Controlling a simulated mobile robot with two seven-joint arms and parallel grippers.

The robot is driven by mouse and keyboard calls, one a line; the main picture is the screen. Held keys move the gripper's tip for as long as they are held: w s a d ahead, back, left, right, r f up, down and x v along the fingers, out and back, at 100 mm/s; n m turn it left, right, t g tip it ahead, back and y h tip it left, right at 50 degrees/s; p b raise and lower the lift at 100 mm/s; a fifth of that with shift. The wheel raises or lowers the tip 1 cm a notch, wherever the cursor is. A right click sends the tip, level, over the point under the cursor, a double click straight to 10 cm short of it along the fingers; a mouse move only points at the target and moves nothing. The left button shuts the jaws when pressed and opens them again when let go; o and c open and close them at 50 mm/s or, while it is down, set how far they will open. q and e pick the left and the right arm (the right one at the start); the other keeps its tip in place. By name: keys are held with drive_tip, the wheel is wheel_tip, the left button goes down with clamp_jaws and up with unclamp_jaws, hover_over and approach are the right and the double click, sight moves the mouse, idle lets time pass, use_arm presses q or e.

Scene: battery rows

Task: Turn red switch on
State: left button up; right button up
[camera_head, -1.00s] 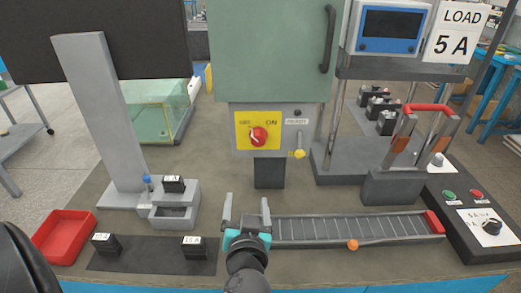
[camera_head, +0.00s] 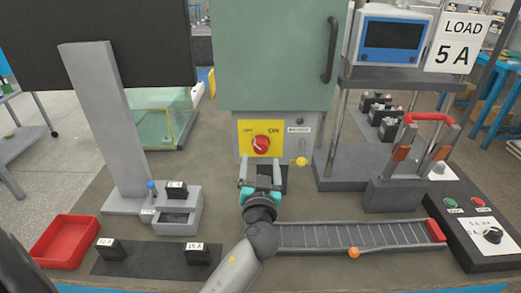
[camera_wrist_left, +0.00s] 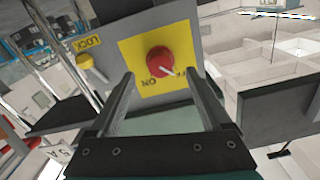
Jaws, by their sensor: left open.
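The red switch (camera_head: 261,145) is a round knob on a yellow plate (camera_head: 246,128) with OFF and ON labels, on the grey panel under the green cabinet. A pale mark on the knob points toward the upper left, the OFF side. My left gripper (camera_head: 261,184) is open and empty, just in front of and below the knob in the head view. In the left wrist view the red switch (camera_wrist_left: 161,61) shows between and beyond the two open fingers (camera_wrist_left: 165,92), and no contact shows. My right gripper is not in view.
A yellow lock lever (camera_head: 301,161) sits right of the plate. The green cabinet (camera_head: 275,60) stands above. A roller track (camera_head: 350,236) with an orange ball (camera_head: 354,253) lies at the front right. A grey stand (camera_head: 103,120) and red tray (camera_head: 62,241) are at left.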

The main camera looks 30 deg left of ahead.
sight(260, 151)
use_arm(q)
drive_tip(key=shift+x, duration=2.75)
clamp_jaws()
